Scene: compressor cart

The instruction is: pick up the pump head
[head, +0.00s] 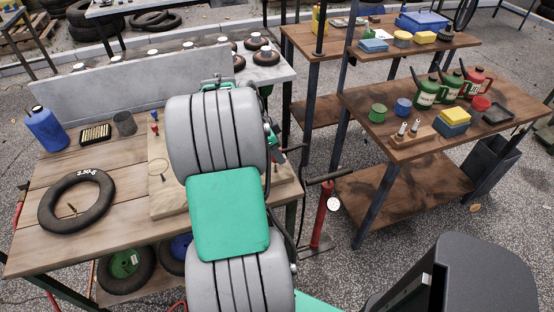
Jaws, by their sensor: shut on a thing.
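My grey and green arm reaches away over the wooden bench (120,235) and covers much of the middle of the view. My gripper (276,143) shows only in part, as dark and green pieces at the right edge of the arm, near the bench's right side. It is shut on a small dark piece, the pump head (291,149), with a black hose close by. The fingertips and most of the pump head are hidden or too small to make out. The red floor pump (324,212) with a black handle and a white gauge stands on the ground right of the bench.
A black tyre (76,202) lies on the bench at left, with a blue bottle (46,128), a brush and a dark cup (124,123) behind it. Wheels sit on the lower shelf. At right, another table (440,140) holds cans and boxes.

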